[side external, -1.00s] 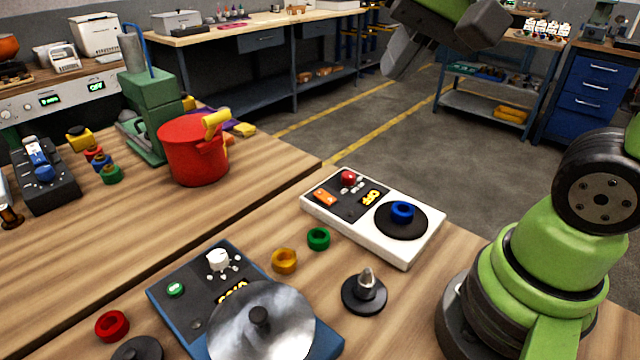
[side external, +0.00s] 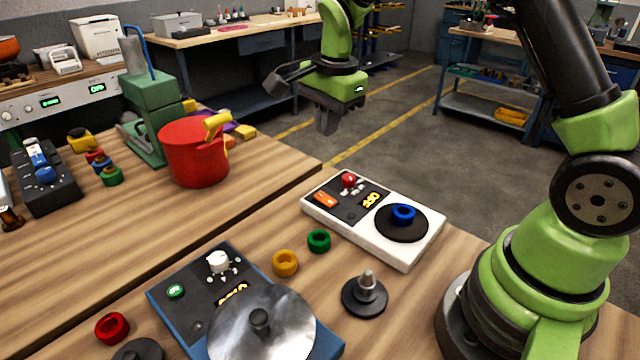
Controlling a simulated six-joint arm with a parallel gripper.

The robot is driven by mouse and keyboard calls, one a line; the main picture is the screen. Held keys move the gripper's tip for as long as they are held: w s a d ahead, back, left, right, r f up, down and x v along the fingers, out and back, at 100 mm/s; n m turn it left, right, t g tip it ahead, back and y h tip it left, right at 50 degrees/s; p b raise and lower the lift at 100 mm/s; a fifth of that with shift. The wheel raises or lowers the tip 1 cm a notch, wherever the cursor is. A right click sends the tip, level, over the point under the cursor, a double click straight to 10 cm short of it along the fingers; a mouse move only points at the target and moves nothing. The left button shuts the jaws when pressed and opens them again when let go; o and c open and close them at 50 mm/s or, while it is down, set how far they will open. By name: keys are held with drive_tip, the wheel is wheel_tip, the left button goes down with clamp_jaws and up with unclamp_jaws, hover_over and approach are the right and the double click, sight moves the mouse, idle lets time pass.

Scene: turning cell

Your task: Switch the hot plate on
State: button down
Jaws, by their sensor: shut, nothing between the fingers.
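A white unit (side external: 418,247) with a round black plate lies on the near table, and it looks like the hot plate. A blue ring (side external: 403,213) sits on its plate. Its dark panel carries an orange rocker switch (side external: 325,199), a red knob (side external: 348,180) and a small yellow-lit display (side external: 371,200), whose characters are too small to read surely. My gripper (side external: 326,122) is shut and empty, pointing down in the air above and behind the white unit. It touches nothing.
A blue unit (side external: 168,300) with a silver disc, white knob and green button stands in front. Green (side external: 318,240), yellow (side external: 285,262) and red (side external: 112,327) rings and a black-based peg (side external: 365,296) lie around. A red pot (side external: 193,158) stands at the back left.

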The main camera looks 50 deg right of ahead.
sight(324, 197)
drive_tip(key=f, duration=0.4)
drive_tip(key=w+f, duration=0.1)
drive_tip(key=f, duration=0.8)
drive_tip(key=shift+w+f, duration=0.3)
drive_tip(key=shift+f, duration=0.1)
drive_tip(key=shift+f, duration=0.1)
drive_tip(key=shift+w+f, duration=0.1)
drive_tip(key=shift+s+r, duration=0.3)
drive_tip(key=shift+s, duration=0.5)
drive_tip(key=shift+r, duration=0.15)
